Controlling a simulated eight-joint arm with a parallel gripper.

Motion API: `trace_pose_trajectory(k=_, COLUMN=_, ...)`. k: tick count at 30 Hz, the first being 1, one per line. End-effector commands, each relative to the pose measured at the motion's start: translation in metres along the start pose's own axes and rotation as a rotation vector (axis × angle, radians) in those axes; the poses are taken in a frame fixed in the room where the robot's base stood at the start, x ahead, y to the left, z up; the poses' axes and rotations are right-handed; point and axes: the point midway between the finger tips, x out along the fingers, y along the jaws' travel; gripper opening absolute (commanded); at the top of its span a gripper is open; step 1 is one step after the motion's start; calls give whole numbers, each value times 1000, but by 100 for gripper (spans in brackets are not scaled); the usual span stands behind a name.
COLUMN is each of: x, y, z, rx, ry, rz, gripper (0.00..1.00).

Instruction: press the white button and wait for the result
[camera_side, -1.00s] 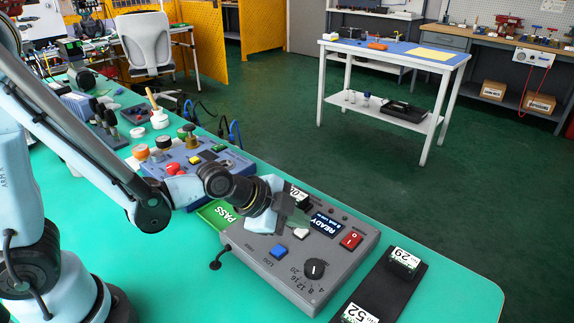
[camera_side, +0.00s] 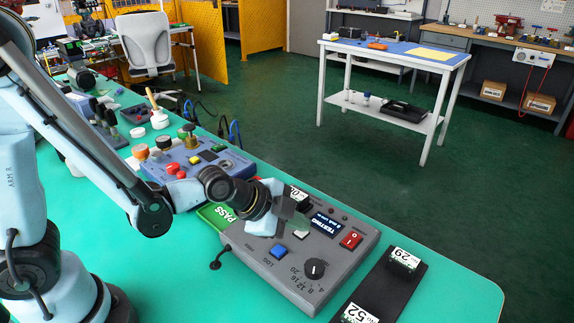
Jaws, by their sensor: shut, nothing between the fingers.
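A grey tester box (camera_side: 262,262) stands on the green bench. Its white button (camera_side: 301,234) shows just beyond the fingertips of my gripper (camera_side: 294,221). My gripper is shut and empty, pointing at the button from the upper left. I cannot tell whether the tips touch the button. The box's small display (camera_side: 327,224) reads "TESTING" with a smaller line below. A blue button (camera_side: 279,251), a black knob (camera_side: 314,268) and a red switch (camera_side: 351,240) are also on the panel. A black-and-white part marked with a number sits behind my gripper, partly hidden.
A green PASS tray (camera_side: 211,215) lies left of the box, partly hidden. A black tray (camera_side: 384,290) with parts marked 29 and 52 is at the right. A blue control box (camera_side: 232,162) stands behind my arm. The front left bench is clear.

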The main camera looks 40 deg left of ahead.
Motion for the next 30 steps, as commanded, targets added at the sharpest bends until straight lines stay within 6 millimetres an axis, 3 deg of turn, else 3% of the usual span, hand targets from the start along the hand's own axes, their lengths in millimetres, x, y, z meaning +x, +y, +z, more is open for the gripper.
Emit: trace_pose_trajectory(k=30, x=-20, y=-14, z=-14, rx=0, ry=0, rz=0, gripper=0)
